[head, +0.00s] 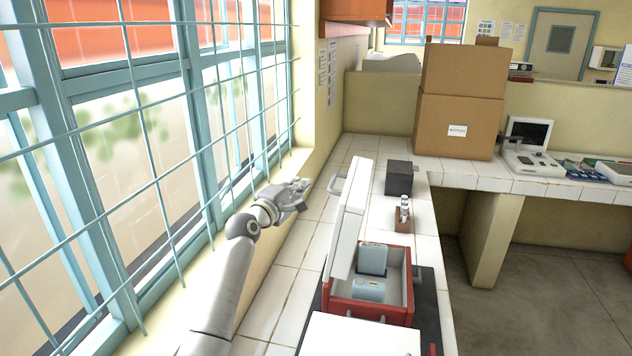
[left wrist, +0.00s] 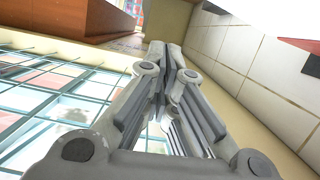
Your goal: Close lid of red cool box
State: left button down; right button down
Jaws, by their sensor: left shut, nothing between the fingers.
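The red cool box (head: 345,304) stands on the white tiled counter with its white lid (head: 347,228) raised, tilted steeply up on the box's left side. Inside the open box are two blue-grey containers (head: 371,259). My left gripper (head: 303,190) is shut and empty, above the counter by the window, to the left of the raised lid and apart from it. In the left wrist view its fingers (left wrist: 168,62) are together with nothing between them. My right gripper is not in view.
A dark cube (head: 399,178) and a small red rack with vials (head: 403,215) stand behind the box. A white surface (head: 362,336) is in front of it. Barred windows run along the left. Cardboard boxes (head: 458,125) stand on the far counter.

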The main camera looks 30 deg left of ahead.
pick_arm(q)
jog(key=d+p, duration=0.1)
jog(key=w+d+p, duration=0.1)
jog(key=w+d, duration=0.1)
jog(key=d, duration=0.1)
jog(key=shift+w+r+p, duration=0.1)
jog(key=shift+w+p, duration=0.15)
jog(key=shift+p, duration=0.15)
jog(key=shift+w, duration=0.15)
